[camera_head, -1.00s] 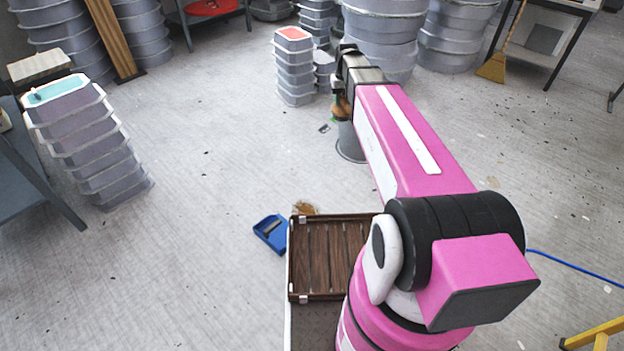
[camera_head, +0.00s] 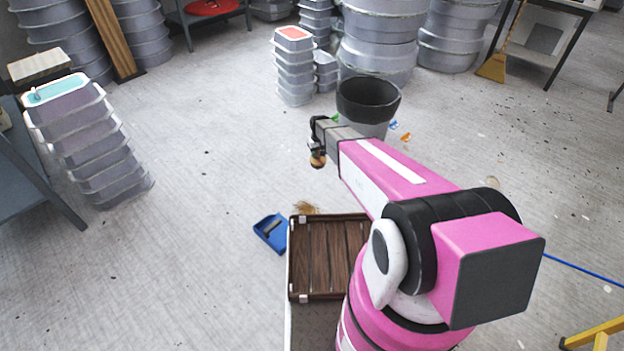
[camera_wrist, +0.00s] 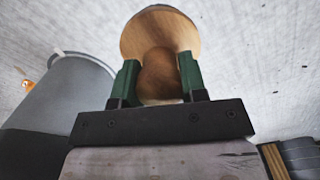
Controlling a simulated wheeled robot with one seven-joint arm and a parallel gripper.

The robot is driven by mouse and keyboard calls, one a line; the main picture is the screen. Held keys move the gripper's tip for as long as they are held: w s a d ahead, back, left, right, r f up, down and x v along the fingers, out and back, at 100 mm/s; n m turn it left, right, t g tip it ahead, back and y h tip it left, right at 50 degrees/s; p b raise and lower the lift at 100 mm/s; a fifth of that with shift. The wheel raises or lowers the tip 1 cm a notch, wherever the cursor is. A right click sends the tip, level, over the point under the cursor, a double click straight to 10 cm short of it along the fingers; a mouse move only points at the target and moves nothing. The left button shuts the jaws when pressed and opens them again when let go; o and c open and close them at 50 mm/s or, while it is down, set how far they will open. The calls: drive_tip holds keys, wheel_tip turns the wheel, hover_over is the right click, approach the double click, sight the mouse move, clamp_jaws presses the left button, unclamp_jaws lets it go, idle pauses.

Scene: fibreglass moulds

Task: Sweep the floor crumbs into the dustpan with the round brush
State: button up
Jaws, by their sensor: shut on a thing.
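My gripper (camera_wrist: 158,82) is shut on the round brush (camera_wrist: 160,32), its green fingers on either side of the wooden knob. In the head view the brush (camera_head: 317,160) hangs below my gripper (camera_head: 315,146), above the floor and left of the grey bin. The blue dustpan (camera_head: 270,233) lies on the floor beside my base's wooden deck, nearer than the gripper. A tan heap (camera_head: 305,208), which may be the crumbs, lies at the deck's far edge and is partly hidden by it.
The grey bin with a dark rim (camera_head: 368,100) stands right behind my arm. Small orange and blue scraps (camera_head: 405,136) lie beside it. Stacked grey moulds (camera_head: 90,140) stand at left, others (camera_head: 294,70) behind. The floor left of centre is clear.

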drive_tip(key=s+a+f+n, duration=0.1)
drive_tip(key=a+f, duration=0.2)
drive_tip(key=f, duration=1.3)
drive_tip(key=shift+s+f, duration=0.15)
drive_tip(key=shift+f, duration=0.05)
